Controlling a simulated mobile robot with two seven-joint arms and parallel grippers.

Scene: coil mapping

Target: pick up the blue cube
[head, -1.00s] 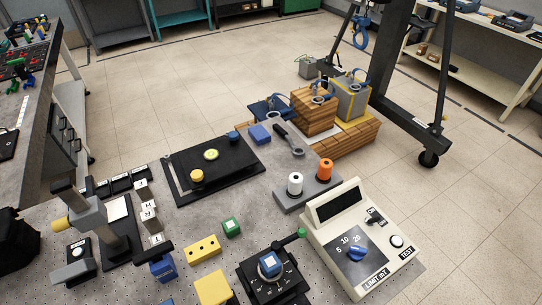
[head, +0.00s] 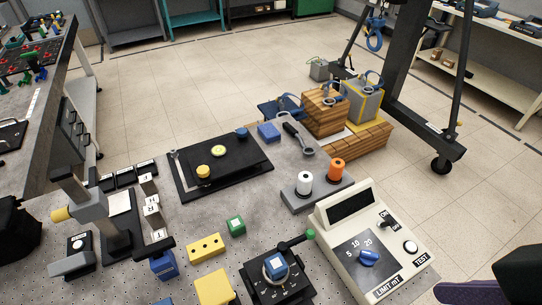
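A blue cube (head: 275,265) with a pale square on its top sits on the black dial device (head: 277,285) at the bottom middle of the head view. A similar green cube (head: 236,226) stands on the bench behind it, to the left. A flat blue block (head: 269,132) lies farther back, and another blue block (head: 163,264) stands at the lower left. A dark and purple part, apparently of my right arm, enters at the bottom right corner, well to the right of the blue cube. No fingertips of either gripper show.
The cream meter box (head: 372,245) stands right of the dial device, whose green-tipped lever (head: 310,234) points toward it. Yellow blocks (head: 206,247) lie to the left. A holder with white and orange spools (head: 337,170) stands behind. Bare bench lies around the green cube.

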